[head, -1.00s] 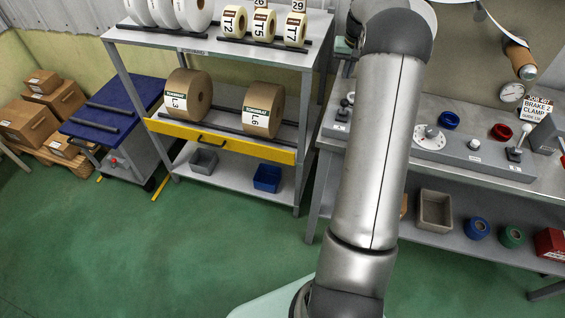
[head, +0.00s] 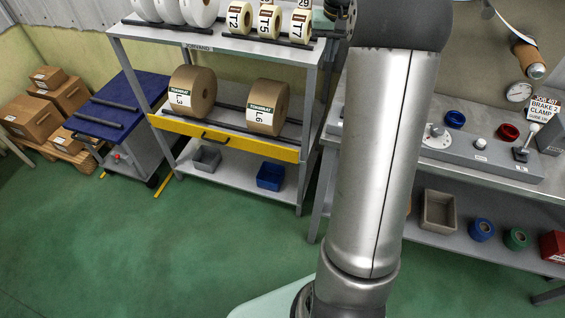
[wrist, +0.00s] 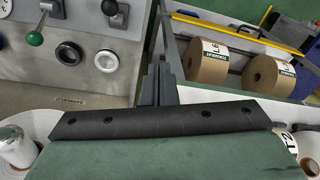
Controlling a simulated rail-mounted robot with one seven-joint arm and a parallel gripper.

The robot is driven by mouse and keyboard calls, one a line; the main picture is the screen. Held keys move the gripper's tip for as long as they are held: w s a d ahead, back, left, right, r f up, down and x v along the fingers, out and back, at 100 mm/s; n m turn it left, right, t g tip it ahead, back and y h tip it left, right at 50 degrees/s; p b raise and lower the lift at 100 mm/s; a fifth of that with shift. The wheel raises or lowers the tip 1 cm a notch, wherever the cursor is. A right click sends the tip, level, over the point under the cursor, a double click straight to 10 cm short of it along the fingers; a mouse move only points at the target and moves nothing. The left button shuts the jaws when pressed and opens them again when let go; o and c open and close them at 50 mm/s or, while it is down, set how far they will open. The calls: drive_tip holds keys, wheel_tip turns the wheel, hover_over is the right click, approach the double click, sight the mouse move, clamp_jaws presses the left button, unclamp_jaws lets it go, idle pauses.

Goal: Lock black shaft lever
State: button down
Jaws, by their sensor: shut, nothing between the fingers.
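In the wrist view, a lever with a black handle (wrist: 114,12) stands at the top of a grey panel. To its left is a lever with a green knob (wrist: 35,38) on a pale stem. I cannot tell for certain which is the black shaft lever. In the head view, a white-knobbed lever (head: 533,128) stands on the bench console at the right. My gripper (wrist: 160,78) is shut and empty, apart from the levers, to the lower right of them in the wrist view.
A black ring (wrist: 68,53) and a pale round button (wrist: 107,61) sit on the panel. Brown rolls (head: 266,107) lie on the shelf rack left of my arm. A sign (head: 541,109) stands behind the bench. A grey bin (head: 438,211) is below.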

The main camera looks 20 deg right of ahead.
drive_tip(key=s+a+f+n, duration=0.2)
drive_tip(key=s+a+f, duration=0.1)
drive_tip(key=s+a, duration=0.8)
drive_tip(key=s+a+f+n+b, duration=0.1)
drive_tip(key=s+a+f, duration=0.3)
drive_tip(key=s+a, duration=0.8)
drive_tip(key=shift+s+f+n+g, duration=0.2)
drive_tip(key=shift+s+n+g, duration=0.15)
drive_tip(key=shift+n, duration=0.25)
drive_tip(key=s+a+f, duration=0.2)
drive_tip(key=s+f, duration=0.1)
drive_tip(key=s, duration=0.2)
drive_tip(key=shift+s+n+y, duration=0.3)
drive_tip(key=shift+s, duration=0.1)
drive_tip(key=shift+r, duration=0.1)
